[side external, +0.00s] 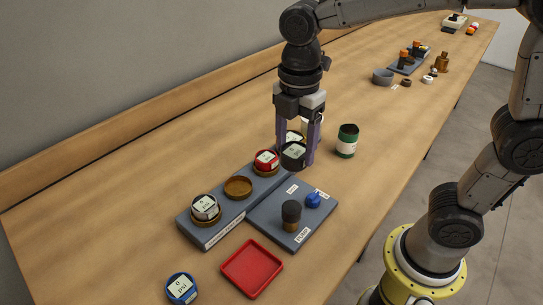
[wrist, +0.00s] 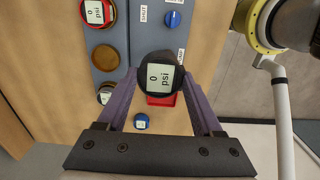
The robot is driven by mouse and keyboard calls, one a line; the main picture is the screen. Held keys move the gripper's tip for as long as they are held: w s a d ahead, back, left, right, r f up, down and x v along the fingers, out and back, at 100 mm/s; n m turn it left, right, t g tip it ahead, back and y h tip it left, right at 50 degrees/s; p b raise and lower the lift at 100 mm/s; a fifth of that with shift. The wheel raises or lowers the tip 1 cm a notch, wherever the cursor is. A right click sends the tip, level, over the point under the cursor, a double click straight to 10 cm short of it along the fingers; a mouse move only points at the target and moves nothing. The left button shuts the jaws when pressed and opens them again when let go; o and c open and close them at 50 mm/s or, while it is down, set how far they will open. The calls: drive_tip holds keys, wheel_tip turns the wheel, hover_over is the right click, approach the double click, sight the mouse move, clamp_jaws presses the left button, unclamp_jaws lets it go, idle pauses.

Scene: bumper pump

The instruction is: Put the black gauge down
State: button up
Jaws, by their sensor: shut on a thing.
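The black gauge (side external: 293,155), with a pale face reading 0 psi, is between the two purple fingers of my gripper (side external: 297,158). In the wrist view the black gauge (wrist: 160,78) sits face to the camera between the fingertips (wrist: 161,80), which are shut on it. It appears above the far end of the grey boards; its exact height is hard to tell.
A grey panel (side external: 265,220) beside the rack bears a blue knob (side external: 313,200) and a black-topped brass post (side external: 291,215). A red tray (side external: 252,269) and a blue gauge (side external: 181,288) lie nearer. Another gauge is partly hidden behind my fingers.

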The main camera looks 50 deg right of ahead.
drive_tip(key=shift+s+r, duration=0.15)
drive_tip(key=shift+s, duration=0.15)
drive_tip(key=shift+s+d+f+m, duration=0.1)
drive_tip(key=shift+f+m, duration=0.2)
drive_tip(key=shift+m, duration=0.3)
drive_tip(key=s+a+f+n, duration=0.1)
drive_tip(key=s+a+f, duration=0.15)
drive_tip(key=s, duration=0.35)
drive_tip(key=s+a+f, duration=0.1)
drive_tip(key=s+a, duration=0.3)
drive_tip(key=s, duration=0.2)
drive_tip(key=w+a+f, duration=0.2)
drive_tip(key=w, duration=0.1)
drive_tip(key=w+a+f, duration=0.6)
drive_tip(key=shift+w, duration=0.2)
drive_tip(key=shift+w+a+f, duration=0.3)
drive_tip(key=shift+a+f, duration=0.05)
drive_tip(key=shift+f, duration=0.1)
drive_tip(key=f, duration=0.3)
drive_tip(key=shift+w+a, duration=0.25)
drive_tip(key=shift+w, duration=0.05)
drive_tip(key=shift+f, duration=0.5)
